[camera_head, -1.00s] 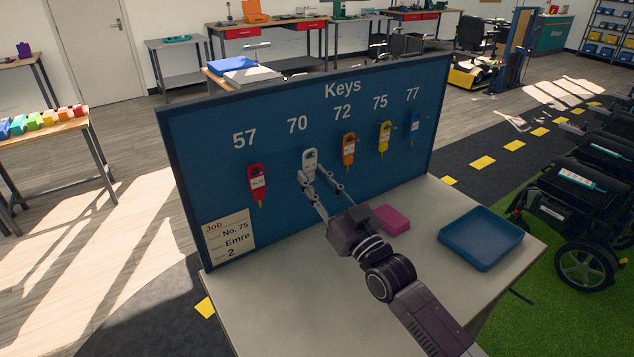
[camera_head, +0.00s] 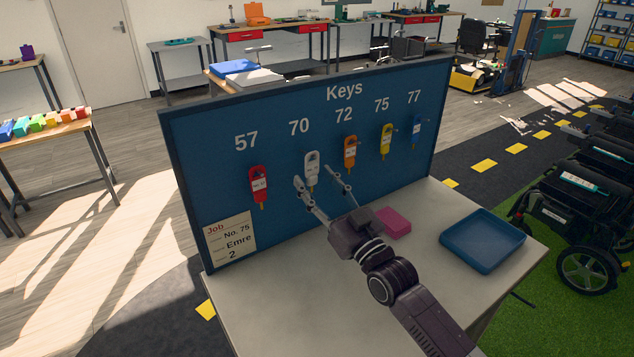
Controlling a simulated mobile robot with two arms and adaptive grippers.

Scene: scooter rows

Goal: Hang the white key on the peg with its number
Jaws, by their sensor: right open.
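The white key (camera_head: 312,170) hangs on the blue key board (camera_head: 215,165) below the number 70. My right gripper (camera_head: 322,181) is open in front of the board, its fingers spread just below and in front of the white key, and it holds nothing. A red key (camera_head: 258,184) hangs under 57, an orange key (camera_head: 350,152) under 72, a yellow key (camera_head: 385,141) under 75 and a blue key (camera_head: 416,130) under 77. The peg behind the white key is hidden. The white key's tag text is too small to read. My left gripper is not in view.
The board stands on a light table (camera_head: 290,310). A pink block (camera_head: 393,222) and a blue tray (camera_head: 483,240) lie on it to the right. A job card (camera_head: 230,239) on the board's lower left reads No. 75, Emre, 2. The table's front is clear.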

